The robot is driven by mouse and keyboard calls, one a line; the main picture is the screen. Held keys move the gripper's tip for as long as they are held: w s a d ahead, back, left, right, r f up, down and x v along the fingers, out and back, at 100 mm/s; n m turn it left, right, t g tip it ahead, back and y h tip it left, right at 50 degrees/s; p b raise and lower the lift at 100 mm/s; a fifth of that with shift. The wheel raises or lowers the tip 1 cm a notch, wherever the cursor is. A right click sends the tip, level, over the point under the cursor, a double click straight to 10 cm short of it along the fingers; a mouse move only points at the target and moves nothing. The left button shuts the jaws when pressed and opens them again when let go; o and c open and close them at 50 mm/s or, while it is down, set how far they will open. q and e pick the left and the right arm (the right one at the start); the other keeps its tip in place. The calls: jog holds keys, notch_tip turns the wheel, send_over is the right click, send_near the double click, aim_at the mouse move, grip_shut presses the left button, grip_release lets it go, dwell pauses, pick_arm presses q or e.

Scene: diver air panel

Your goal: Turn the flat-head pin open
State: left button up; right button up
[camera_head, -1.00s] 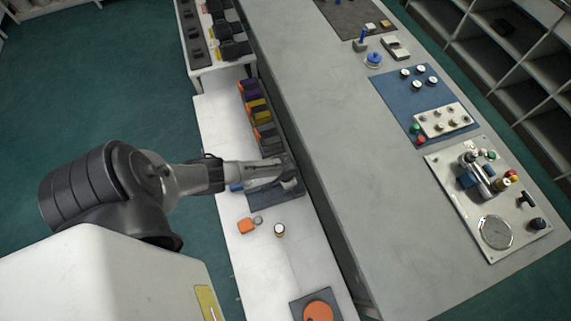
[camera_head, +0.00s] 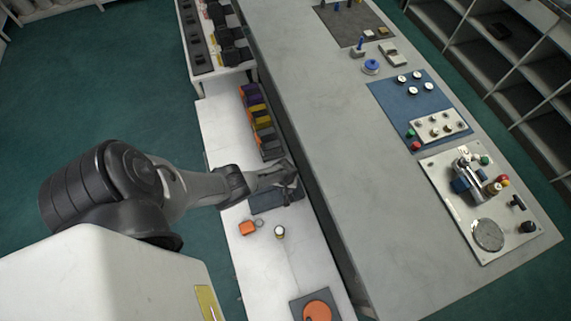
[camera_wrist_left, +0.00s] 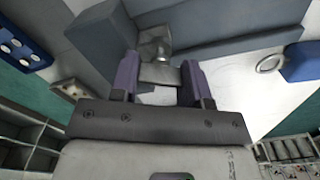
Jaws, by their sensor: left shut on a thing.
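My left gripper (camera_head: 288,178) is at the dark grey fixture (camera_head: 268,199) on the white lower bench. In the left wrist view, the two purple-grey fingers of the left gripper (camera_wrist_left: 160,82) stand either side of a flat metal piece, the flat-head pin (camera_wrist_left: 158,72), and are shut on it. The pin has a rounded metal part above its flat face, close to the grey fixture block (camera_wrist_left: 110,40). In the head view the pin is hidden by the gripper. My right gripper is in neither view.
A blue part with a pale ring (camera_wrist_left: 270,63) lies right of the fingers in the wrist view. An orange block (camera_head: 247,227) and a small round cap (camera_head: 279,232) are on the bench. A row of coloured blocks (camera_head: 262,122) stands behind. The tall grey counter (camera_head: 340,150) borders the right side.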

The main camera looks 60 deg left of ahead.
pick_arm(q)
jog(key=n, duration=0.5)
jog(key=shift+s+f+n+p, duration=0.1)
jog(key=shift+n+p, duration=0.2)
jog(key=shift+p, duration=0.05)
jog(key=n, duration=0.5)
jog(key=shift+n, duration=0.3)
jog(key=n, duration=0.7)
jog(key=shift+d, duration=0.1)
jog(key=n, duration=0.2)
jog(key=shift+n, duration=0.9)
jog(key=o, duration=0.9)
